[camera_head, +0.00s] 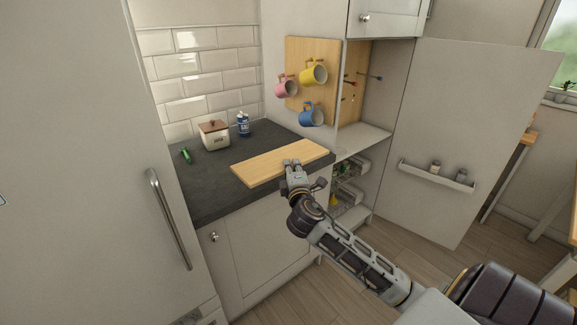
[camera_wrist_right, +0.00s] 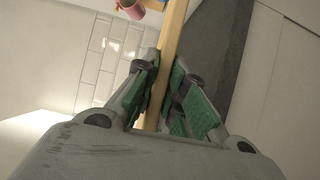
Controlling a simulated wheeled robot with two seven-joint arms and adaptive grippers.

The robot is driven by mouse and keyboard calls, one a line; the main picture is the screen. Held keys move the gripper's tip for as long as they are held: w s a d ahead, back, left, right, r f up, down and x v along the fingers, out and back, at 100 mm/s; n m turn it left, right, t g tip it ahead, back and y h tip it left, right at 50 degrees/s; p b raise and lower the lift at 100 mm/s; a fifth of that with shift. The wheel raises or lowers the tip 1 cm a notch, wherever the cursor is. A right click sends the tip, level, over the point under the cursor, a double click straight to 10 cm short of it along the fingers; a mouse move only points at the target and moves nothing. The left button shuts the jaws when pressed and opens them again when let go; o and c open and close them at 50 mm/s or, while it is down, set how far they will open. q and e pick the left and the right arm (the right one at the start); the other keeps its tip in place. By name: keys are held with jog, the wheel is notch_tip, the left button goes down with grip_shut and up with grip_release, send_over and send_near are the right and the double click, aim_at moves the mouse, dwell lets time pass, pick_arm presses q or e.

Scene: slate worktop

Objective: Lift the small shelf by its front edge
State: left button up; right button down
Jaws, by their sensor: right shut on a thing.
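The small shelf (camera_head: 270,162) is a flat, light wooden board at the front of the dark slate worktop (camera_head: 215,188). It looks level; I cannot tell whether any gap lies under it. My right gripper (camera_head: 292,164) is at its front edge, right of the middle. In the right wrist view the shelf (camera_wrist_right: 174,32) runs edge-on between the green-padded fingers of the right gripper (camera_wrist_right: 167,80), which are shut on it. The fingers hide part of the front edge. My left gripper is not in view.
A white canister (camera_head: 214,136) with a brown lid, a blue jar (camera_head: 243,125) and a small green item (camera_head: 185,155) stand behind the shelf. Pink, yellow and blue mugs (camera_head: 312,114) hang on a wooden board (camera_head: 301,50). An open door (camera_head: 465,120) stands at right.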

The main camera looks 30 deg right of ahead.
jog(key=s, duration=0.6)
jog(key=shift+d+r, duration=0.1)
jog(key=shift+d, duration=0.1)
dwell(0.4)
dwell(0.3)
